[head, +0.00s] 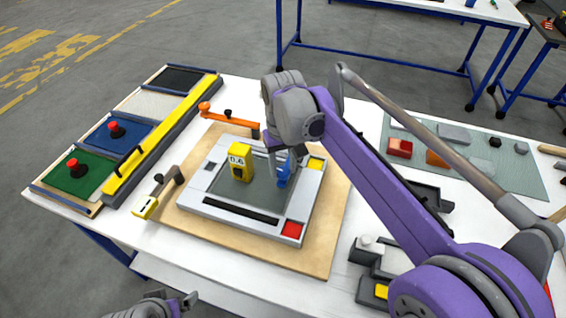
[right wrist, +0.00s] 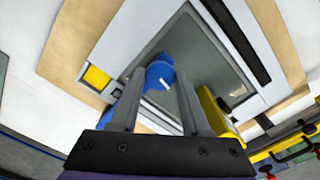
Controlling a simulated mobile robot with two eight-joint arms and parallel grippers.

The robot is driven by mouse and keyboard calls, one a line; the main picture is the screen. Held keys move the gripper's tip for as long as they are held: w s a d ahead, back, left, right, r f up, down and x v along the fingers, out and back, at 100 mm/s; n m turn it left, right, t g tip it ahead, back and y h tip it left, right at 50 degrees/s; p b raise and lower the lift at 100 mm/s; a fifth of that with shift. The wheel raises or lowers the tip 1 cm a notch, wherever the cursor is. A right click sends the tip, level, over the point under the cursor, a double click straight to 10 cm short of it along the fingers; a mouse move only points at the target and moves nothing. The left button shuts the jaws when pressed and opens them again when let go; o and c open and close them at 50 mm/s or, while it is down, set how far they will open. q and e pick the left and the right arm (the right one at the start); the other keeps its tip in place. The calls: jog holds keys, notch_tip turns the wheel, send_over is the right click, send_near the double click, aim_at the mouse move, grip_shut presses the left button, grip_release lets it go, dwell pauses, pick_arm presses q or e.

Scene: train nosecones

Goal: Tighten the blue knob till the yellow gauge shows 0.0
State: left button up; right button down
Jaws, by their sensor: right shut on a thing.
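The blue knob (head: 285,172) stands on the right part of the grey fixture plate (head: 225,215). My right gripper (head: 279,160) comes down on it from above and is shut on it. In the right wrist view the blue knob (right wrist: 158,72) shows between the two fingertips (right wrist: 161,78), with more blue beside the left finger. The yellow gauge (head: 241,163) stands on the plate left of the knob, and its display reads 0.6. It also shows in part in the right wrist view (right wrist: 214,108). My left gripper (head: 187,300) is at the bottom edge, away from the fixture; its jaw opening is unclear.
The fixture lies on a wooden board (head: 330,235) on the white table. A yellow bar (head: 165,135) and panels with red buttons (head: 75,165) are at the left. An orange-handled tool (head: 228,118) lies behind. A grey-green mat (head: 480,160) with small blocks is at the right.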

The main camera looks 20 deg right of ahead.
aim_at(283, 171)
jog(key=m+p, duration=0.1)
jog(key=m, duration=0.4)
jog(key=shift+m, duration=0.3)
jog(key=shift+m+p, duration=0.65)
jog(key=shift+m, duration=1.65)
jog(key=shift+c, duration=1.8)
grip_release()
notch_tip(283, 171, up, 11)
jog(key=p, duration=0.1)
